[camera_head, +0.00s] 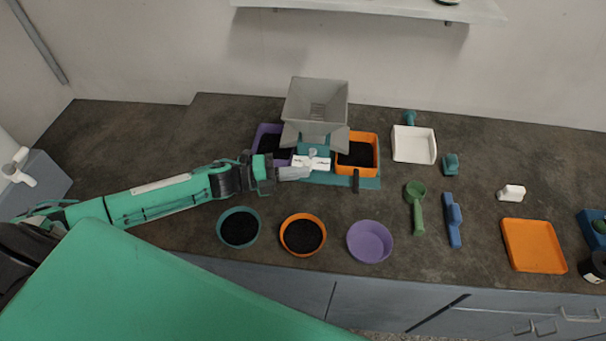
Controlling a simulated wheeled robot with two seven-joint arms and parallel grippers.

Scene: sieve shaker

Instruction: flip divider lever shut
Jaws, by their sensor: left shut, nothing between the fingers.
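The sieve shaker stands at the back of the counter, with a grey hopper (316,105) on top and a teal base (368,184). A small dark upright piece (355,180) stands at the front right of the base; I cannot tell whether it is the divider lever. My left gripper (304,170) reaches in from the left and is shut and empty, at the front of the shaker under the hopper. It partly hides the shaker's front, so contact there cannot be told. My right gripper is out of view.
A purple bin (258,139) and an orange bin (374,144) with dark material flank the shaker. Teal (257,225), orange (284,238) and purple (369,242) bowls stand in front. A white tray (413,144), green scoop (417,208), blue brush (452,220) and orange tray (534,246) lie right.

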